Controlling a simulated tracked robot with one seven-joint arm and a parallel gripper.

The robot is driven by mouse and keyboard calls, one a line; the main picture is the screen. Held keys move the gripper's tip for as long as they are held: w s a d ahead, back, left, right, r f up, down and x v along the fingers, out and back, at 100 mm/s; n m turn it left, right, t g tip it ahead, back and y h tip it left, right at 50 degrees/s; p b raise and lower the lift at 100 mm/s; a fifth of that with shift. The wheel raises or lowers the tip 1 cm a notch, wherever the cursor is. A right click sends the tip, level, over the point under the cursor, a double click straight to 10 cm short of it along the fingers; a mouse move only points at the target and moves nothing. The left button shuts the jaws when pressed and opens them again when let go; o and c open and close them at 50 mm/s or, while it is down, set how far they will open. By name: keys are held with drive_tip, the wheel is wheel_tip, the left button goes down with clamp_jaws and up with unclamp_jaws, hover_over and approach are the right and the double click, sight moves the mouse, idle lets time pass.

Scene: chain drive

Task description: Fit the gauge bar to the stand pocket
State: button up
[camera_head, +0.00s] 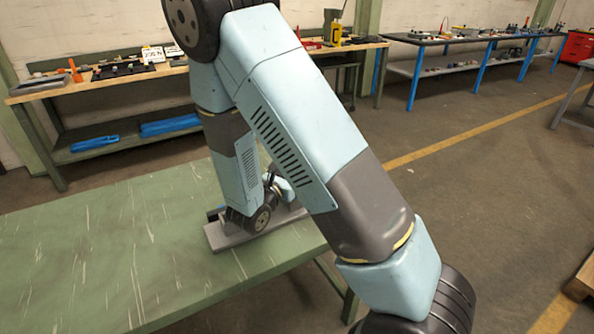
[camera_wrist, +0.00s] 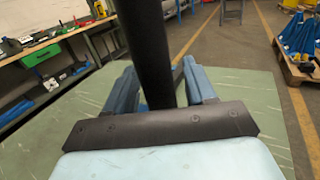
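A dark, round bar (camera_wrist: 148,45), which looks like the gauge bar, rises between the fingers of my gripper (camera_wrist: 160,88) in the wrist view. It runs out of the top of the picture. One blue finger is on each side of it; I cannot tell whether both touch it. Its lower end is hidden behind the gripper's dark palm plate. In the head view my wrist is low over a grey flat base (camera_head: 232,237), perhaps part of the stand, on the green table. My arm hides the fingers, the bar and any pocket there.
The green table (camera_head: 95,245) is bare to the left of the base, and its right edge is close to it. Behind are a wooden workbench (camera_head: 52,88) with tools and a dark bench (camera_head: 440,40) with blue legs. A pallet (camera_wrist: 297,75) with blue items stands at right.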

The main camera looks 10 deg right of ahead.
drive_tip(key=shift+o, duration=0.6)
drive_tip(key=v, duration=1.3)
drive_tip(key=shift+s+a, duration=0.2)
drive_tip(key=shift+a, duration=0.15)
drive_tip(key=s+d+r+m+g+y, duration=0.2)
drive_tip(key=s+d+r+m+g, duration=0.2)
drive_tip(key=d+r+m+g, duration=0.25)
drive_tip(key=s+d+r+m+g+y, duration=0.1)
drive_tip(key=s+d+r+m+g, duration=0.3)
drive_tip(key=d+m+g, duration=0.35)
drive_tip(key=s+d+r+m+t+y, duration=0.2)
drive_tip(key=s+r+m+t+y, duration=0.5)
drive_tip(key=r+m+y, duration=0.3)
drive_tip(key=shift+s+d+r+m, duration=0.3)
drive_tip(key=shift+s+r+m, duration=0.3)
drive_tip(key=shift+r+m, duration=0.9)
